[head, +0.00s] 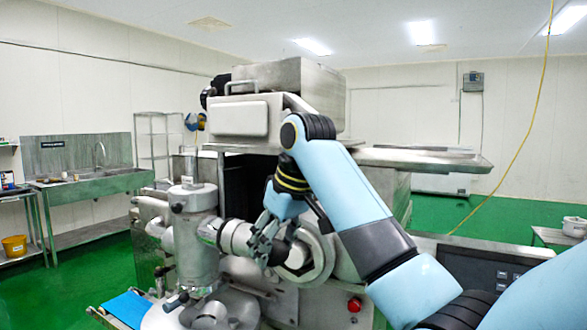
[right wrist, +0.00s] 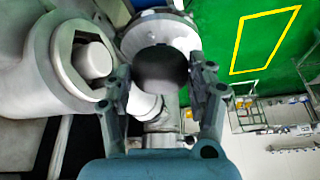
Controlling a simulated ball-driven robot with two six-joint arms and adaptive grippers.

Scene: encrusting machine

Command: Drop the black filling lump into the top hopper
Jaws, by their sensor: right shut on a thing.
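The encrusting machine (head: 345,195) stands in the middle of the head view, with a steel box-shaped top (head: 290,85). I cannot tell for certain which part is the top hopper. My right gripper (head: 262,243) is in front of the machine, beside its upright metal cylinder (head: 193,245), in the head view. In the right wrist view, my right gripper (right wrist: 160,95) is shut on the dark, round black filling lump (right wrist: 160,70), held between its two fingers. My left gripper is not in view.
A blue belt (head: 130,308) lies low at the left. A steel shelf plate (head: 420,158) juts from the machine's right side. A sink bench (head: 95,180) and a yellow bucket (head: 15,245) stand far left. Green floor (head: 470,215) is open to the right.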

